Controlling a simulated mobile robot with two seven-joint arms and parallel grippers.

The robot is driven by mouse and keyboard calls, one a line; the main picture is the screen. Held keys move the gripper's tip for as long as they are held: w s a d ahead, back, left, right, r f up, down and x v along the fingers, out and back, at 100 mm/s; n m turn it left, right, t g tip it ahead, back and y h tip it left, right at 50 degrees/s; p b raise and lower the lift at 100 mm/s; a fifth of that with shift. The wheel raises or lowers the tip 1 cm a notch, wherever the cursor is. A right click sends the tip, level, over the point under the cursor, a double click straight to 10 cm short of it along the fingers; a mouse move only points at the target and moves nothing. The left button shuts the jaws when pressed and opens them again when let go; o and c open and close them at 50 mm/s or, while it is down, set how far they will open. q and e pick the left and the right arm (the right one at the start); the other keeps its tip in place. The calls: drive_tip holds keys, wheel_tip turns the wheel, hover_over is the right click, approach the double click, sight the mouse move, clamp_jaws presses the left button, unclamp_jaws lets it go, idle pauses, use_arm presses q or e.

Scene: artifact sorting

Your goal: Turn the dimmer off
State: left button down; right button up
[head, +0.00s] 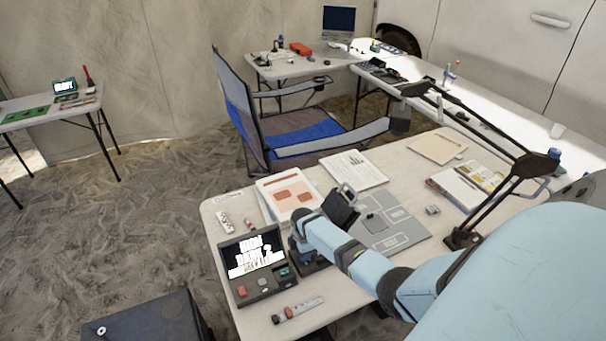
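No part is clearly recognisable as a dimmer. A dark console (263,290) stands at the near left of the front table, its lit screen (252,255) showing large white text. It has a red button (242,291) and small controls at its right. A desk lamp (463,238) with a black folding arm stands at the table's right side. My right arm comes in from the lower right, its wrist just right of the console. The dark parts by the wrist overlap, so the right gripper's fingers cannot be made out. My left gripper is out of view.
The front table (222,208) also bears a sheet with red boxes (290,193), a white paper (353,168), a grey mat (405,232), an open notebook (458,187) and a marker-like tube (298,309). A blue folding chair (295,136) stands behind. A dark case (150,325) is at lower left.

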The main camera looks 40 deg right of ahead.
drive_tip(key=shift+a+n, duration=0.1)
drive_tip(key=shift+n, duration=0.5)
drive_tip(key=o, duration=0.9)
drive_tip(key=shift+o, duration=0.2)
